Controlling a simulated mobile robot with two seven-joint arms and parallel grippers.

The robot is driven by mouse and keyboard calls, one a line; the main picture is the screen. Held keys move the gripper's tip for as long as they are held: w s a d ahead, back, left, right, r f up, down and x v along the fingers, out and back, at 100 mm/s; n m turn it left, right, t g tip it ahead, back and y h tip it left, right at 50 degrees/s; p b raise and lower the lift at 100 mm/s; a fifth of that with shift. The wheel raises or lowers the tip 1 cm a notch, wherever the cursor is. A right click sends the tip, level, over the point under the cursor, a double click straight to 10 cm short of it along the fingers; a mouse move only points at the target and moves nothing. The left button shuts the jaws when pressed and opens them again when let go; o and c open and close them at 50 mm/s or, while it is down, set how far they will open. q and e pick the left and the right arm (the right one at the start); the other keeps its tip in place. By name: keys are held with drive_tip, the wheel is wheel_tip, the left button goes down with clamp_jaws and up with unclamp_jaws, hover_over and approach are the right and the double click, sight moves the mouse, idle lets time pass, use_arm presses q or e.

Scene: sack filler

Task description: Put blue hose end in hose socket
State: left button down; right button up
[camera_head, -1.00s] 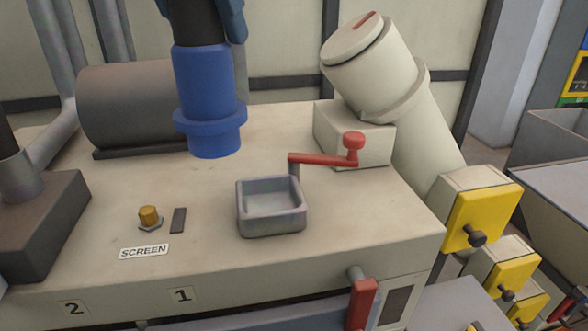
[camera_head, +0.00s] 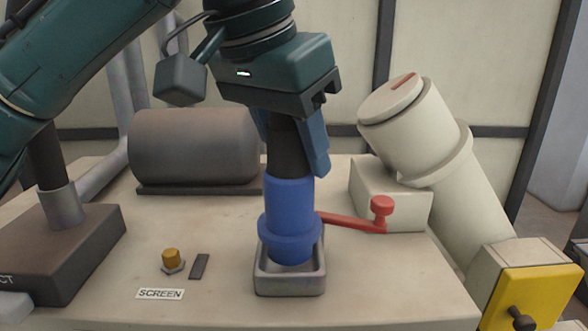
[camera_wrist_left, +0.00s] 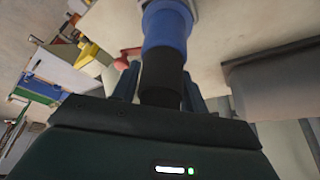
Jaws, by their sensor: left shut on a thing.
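The blue hose end (camera_head: 289,215) hangs upright under a black neck, with a wide blue collar near its lower end. My left gripper (camera_head: 293,155) is shut on the black neck above the blue part. The grey square open-topped socket (camera_head: 290,285) sits on the machine top. The lower tip of the hose end is within its rim in the head view; how deep it sits, I cannot tell. In the left wrist view the blue hose end (camera_wrist_left: 166,28) points away from my gripper (camera_wrist_left: 160,90), and the socket is mostly hidden behind it. My right gripper is not in view.
A red lever (camera_head: 360,222) is just right of the hose end. A slanted pale pipe (camera_head: 425,140) stands at right, a dark grey cylinder (camera_head: 195,145) at back left. A brass knob (camera_head: 172,260) and the SCREEN label (camera_head: 160,294) are left of the socket.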

use_arm(q)
drive_tip(key=shift+f, duration=1.35)
drive_tip(key=c, duration=0.7)
unclamp_jaws()
drive_tip(key=shift+f, duration=0.15)
drive_tip(key=shift+c, duration=0.2)
drive_tip(key=v, duration=1.2)
